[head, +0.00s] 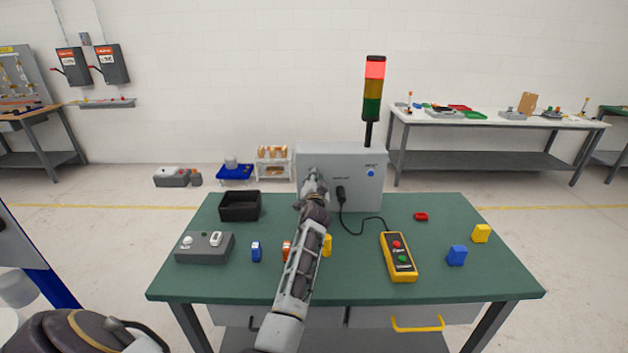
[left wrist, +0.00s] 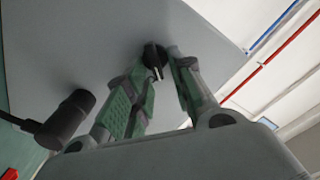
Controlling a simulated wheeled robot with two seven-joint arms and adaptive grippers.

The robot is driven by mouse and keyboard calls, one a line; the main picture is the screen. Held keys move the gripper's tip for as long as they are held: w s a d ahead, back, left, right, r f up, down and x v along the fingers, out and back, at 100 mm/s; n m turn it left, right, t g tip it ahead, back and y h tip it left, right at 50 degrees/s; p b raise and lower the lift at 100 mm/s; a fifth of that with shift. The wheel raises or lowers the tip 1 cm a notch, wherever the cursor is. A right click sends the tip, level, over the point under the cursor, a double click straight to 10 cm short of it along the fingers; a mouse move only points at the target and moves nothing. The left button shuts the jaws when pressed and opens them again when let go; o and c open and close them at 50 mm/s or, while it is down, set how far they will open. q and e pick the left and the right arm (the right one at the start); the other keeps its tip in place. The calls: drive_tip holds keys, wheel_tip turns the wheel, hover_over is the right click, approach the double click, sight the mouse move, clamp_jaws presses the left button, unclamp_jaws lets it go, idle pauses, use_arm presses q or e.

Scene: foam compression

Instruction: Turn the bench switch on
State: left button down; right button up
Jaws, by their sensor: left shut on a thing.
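The grey control box (head: 340,165) stands at the back of the green bench. Its switch is a black rotary knob with a white mark (left wrist: 153,56), seen in the left wrist view on the box's face. My left gripper (head: 312,178) reaches the left part of the box's front and hides the knob in the head view. In the left wrist view its green-padded fingers (left wrist: 162,88) are closed around the knob. The light tower (head: 374,90) behind the box has its red top lit. My right gripper is in neither view.
A black plug and cable (left wrist: 68,118) sit beside the knob, running to a yellow pendant (head: 398,257) with red and green buttons. A black bin (head: 240,206), a grey switch box (head: 205,248) and small coloured blocks lie on the bench (head: 450,205).

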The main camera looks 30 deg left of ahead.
use_arm(q)
drive_tip(key=m, duration=0.3)
drive_tip(key=f+m+p, duration=0.1)
drive_tip(key=m, duration=0.2)
drive_tip(key=m+p, duration=0.1)
drive_tip(key=m, duration=0.3)
drive_tip(key=shift+w+d+f, duration=0.15)
drive_tip(key=shift+d+f, duration=0.05)
drive_tip(key=shift+d, duration=0.05)
idle(0.3)
drive_tip(key=c, duration=1.6)
unclamp_jaws()
drive_tip(key=shift+o, duration=0.2)
drive_tip(key=shift+d, duration=0.1)
drive_tip(key=v, duration=1.2)
